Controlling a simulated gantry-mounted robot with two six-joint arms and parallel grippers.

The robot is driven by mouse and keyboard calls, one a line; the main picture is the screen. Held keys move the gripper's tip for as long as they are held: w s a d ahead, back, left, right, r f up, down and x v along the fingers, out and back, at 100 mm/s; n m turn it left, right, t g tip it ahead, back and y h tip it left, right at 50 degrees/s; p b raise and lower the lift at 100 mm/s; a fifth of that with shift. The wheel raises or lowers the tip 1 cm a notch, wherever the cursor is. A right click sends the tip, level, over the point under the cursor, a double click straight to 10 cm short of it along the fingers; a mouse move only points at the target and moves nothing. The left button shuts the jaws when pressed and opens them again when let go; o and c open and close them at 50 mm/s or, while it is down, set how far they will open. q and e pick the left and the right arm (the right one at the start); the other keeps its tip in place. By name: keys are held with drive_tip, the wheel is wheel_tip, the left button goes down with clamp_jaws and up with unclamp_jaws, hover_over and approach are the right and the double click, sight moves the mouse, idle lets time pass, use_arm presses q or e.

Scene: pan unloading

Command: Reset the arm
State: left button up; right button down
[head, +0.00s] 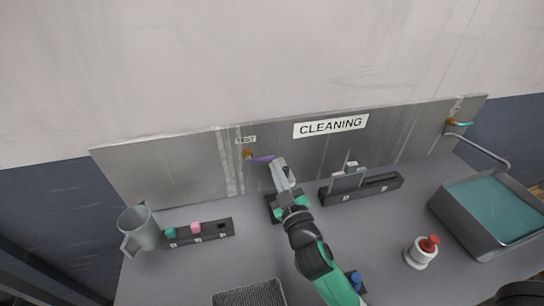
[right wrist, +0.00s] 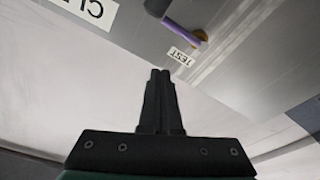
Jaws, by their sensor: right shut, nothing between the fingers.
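My right arm reaches up from the bottom of the head view. Its gripper (head: 280,164) is near the steel back panel (head: 390,136), just right of a purple lever (head: 263,159) on an orange mount under the TEST label. I cannot tell whether the gripper touches the lever in the head view. In the right wrist view the two black fingers (right wrist: 159,78) are shut together and empty. The purple lever (right wrist: 187,30) shows above and right of the fingertips there, apart from them in the picture. My left gripper is not in view.
A grey mug (head: 140,229) and a block holder (head: 182,240) stand at left. A dark slotted rack (head: 385,189) is right of my gripper. A red-topped button (head: 428,244) and a water-filled basin (head: 451,222) are at right. A dark grid (head: 250,294) lies at the front.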

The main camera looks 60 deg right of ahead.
drive_tip(key=shift+v, duration=0.8)
